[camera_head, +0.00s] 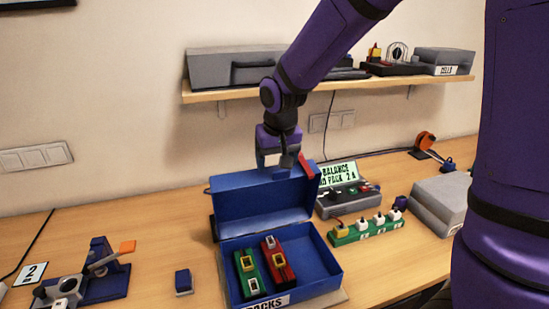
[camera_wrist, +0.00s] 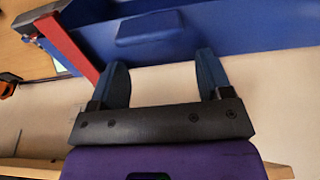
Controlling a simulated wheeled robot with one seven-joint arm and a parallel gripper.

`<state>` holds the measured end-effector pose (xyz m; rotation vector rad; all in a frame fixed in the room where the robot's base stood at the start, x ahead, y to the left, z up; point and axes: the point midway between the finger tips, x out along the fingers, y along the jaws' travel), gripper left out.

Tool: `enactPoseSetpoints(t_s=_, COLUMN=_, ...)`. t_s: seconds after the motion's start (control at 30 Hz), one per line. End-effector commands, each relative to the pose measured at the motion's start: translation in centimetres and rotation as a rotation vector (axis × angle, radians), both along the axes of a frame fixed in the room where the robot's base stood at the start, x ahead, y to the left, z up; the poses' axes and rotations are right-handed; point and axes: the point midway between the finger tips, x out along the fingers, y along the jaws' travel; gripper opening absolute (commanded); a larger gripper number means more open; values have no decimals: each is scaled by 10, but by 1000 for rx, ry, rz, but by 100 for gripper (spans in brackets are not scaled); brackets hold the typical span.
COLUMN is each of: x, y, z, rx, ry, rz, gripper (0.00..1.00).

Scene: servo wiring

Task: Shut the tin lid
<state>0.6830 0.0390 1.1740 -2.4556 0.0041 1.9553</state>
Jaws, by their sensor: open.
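The blue tin (camera_head: 335,264) stands on the table with a "PACKS" label on its front. Its blue lid (camera_head: 262,197) is raised at the back, so the tin is open. A green pack (camera_head: 247,275) and a red pack (camera_head: 275,262) lie inside. My gripper (camera_head: 287,163) is above and behind the upper edge of the lid. In the wrist view my gripper (camera_wrist: 165,75) has its two dark fingers spread with nothing between them. The lid's blue face (camera_wrist: 240,30) lies just beyond the fingertips. Any contact with the lid is unclear.
A red bar (camera_wrist: 68,48) is at the lid's corner. A display unit (camera_head: 345,195) and a green strip (camera_head: 365,229) stand right of the tin. A small blue block (camera_head: 183,281) and a blue fixture (camera_head: 100,270) are left. A wall shelf (camera_head: 230,92) hangs behind.

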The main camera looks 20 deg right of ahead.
Motion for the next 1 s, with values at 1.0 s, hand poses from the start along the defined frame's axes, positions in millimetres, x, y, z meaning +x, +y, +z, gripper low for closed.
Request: enactPoseSetpoints(t_s=1.0, x=-21, y=0, z=44, rx=0, ry=-2, rz=0, gripper=72)
